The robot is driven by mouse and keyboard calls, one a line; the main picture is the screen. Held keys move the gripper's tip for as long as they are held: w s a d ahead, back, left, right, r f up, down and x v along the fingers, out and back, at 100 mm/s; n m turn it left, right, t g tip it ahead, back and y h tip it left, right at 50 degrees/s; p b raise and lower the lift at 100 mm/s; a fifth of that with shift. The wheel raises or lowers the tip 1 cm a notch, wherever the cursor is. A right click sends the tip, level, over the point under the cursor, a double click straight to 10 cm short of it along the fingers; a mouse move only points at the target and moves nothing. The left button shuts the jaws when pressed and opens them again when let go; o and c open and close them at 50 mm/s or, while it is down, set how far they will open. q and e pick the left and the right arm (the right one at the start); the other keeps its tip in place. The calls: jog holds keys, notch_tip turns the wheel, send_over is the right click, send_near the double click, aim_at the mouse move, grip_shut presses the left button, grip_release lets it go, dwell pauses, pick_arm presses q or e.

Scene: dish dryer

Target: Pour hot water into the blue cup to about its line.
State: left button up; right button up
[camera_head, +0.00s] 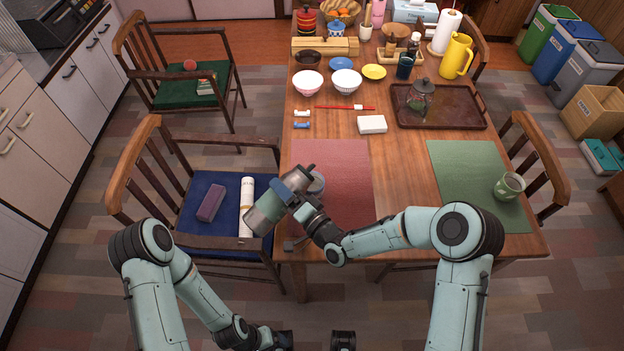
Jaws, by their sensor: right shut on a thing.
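My right gripper (297,203) is shut on a grey-green flask (268,211) with a dark top. The flask is tilted, its top pointing to the upper right and its base hanging past the table's left edge. I cannot see any stream of water or the level in the cup.
A green mat (465,165) with a green mug (509,186) lies at the right. A brown tray (470,103) holds a glass pot (420,97). A chair (150,170) stands at the left.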

jog(key=shift+r+m+p, duration=0.3)
jog(key=shift+p, duration=0.1)
jog(key=shift+w+d+r+m, duration=0.2)
jog(key=shift+w+r+m, duration=0.05)
jog(key=shift+m, duration=0.25)
dwell(2.0)
